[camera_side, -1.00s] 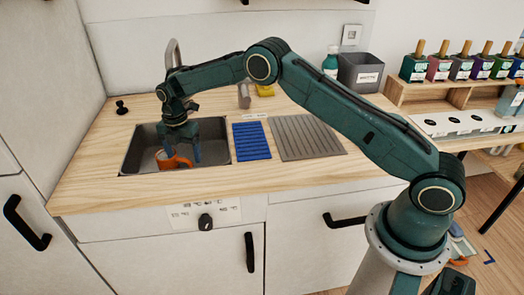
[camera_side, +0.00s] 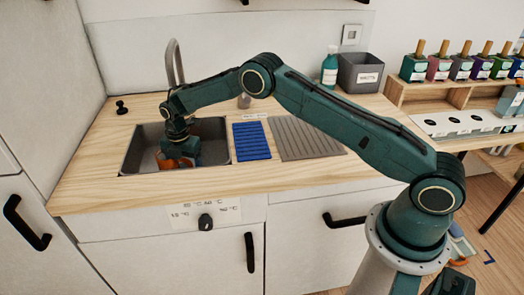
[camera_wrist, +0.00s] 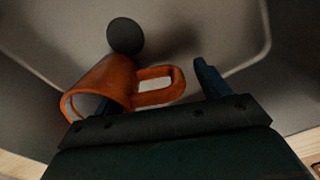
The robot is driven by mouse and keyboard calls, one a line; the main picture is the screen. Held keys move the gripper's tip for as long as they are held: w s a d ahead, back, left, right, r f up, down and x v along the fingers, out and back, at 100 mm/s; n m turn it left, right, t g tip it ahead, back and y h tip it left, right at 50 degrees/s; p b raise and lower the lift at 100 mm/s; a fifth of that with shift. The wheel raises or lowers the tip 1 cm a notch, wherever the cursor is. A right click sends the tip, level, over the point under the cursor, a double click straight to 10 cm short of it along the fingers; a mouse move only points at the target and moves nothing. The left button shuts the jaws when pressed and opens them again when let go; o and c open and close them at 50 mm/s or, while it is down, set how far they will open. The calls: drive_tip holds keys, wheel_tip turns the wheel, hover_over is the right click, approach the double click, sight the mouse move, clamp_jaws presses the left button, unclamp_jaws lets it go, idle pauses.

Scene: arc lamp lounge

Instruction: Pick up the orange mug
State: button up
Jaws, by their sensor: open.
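The orange mug (camera_side: 168,164) is inside the sink basin (camera_side: 134,150), partly covered by my gripper in the side view. In the wrist view the mug (camera_wrist: 110,78) seems to lie on its side, its pale opening toward the lower left and its handle (camera_wrist: 172,92) toward the right. My gripper (camera_side: 183,158) is down in the basin, over the mug. In the wrist view one dark blue finger of my open gripper (camera_wrist: 155,88) stands right of the handle. The other finger is mostly hidden near the mug's body, and I cannot tell whether it touches.
The basin walls surround my gripper closely. A round dark drain (camera_wrist: 125,36) lies beside the mug. The faucet (camera_side: 174,62) rises behind the sink. A blue ribbed mat (camera_side: 251,141) and a grey drying mat (camera_side: 306,138) lie to the right. The counter's front strip is clear.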

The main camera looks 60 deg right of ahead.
drive_tip(key=shift+c, duration=0.4)
drive_tip(key=c, duration=1.3)
wheel_tip(320, 180, up, 28)
drive_tip(key=shift+r, duration=0.15)
idle(0.3)
